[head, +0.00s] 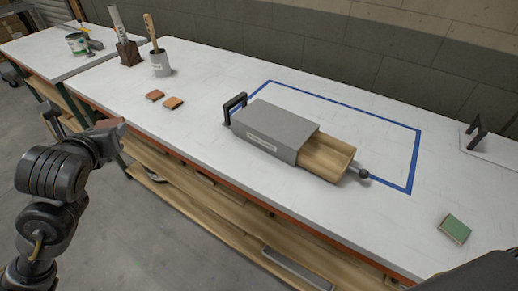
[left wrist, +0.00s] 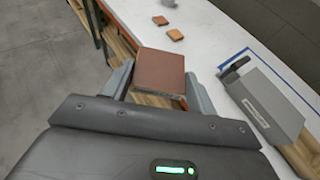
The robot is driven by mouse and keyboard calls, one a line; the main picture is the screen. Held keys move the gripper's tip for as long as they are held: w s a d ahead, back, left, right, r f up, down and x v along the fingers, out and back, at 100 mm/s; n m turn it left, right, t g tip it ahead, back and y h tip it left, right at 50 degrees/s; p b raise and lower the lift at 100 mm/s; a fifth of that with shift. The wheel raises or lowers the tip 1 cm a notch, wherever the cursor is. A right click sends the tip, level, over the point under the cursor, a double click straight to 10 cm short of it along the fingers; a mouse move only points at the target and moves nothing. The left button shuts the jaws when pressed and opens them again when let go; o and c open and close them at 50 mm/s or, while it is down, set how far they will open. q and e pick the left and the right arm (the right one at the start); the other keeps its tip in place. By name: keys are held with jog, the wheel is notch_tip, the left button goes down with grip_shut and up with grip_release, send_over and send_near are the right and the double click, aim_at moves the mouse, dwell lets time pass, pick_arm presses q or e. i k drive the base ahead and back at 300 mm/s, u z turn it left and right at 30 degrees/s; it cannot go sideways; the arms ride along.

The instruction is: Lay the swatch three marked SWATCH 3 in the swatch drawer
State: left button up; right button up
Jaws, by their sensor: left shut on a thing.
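My left gripper (head: 110,132) is at the left of the head view, in front of the table edge. It is shut on a reddish-brown square swatch (left wrist: 160,70), held between both fingers in the left wrist view; no marking on it is readable. The swatch also shows as a small brown edge (head: 108,124) in the head view. My right gripper is not seen.
Two orange-brown swatches (head: 155,95) (head: 173,102) lie on the table left of the housing. A green block (head: 454,229) lies at the right. A grey cup with a brush (head: 161,63) and a brown container (head: 129,52) stand further back. The front-middle tabletop is clear.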

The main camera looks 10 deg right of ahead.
aim_at(326, 161)
jog(key=u, duration=0.45)
jog(key=k, duration=1.1)
jog(key=z, duration=2.05)
jog(key=i, duration=0.5)
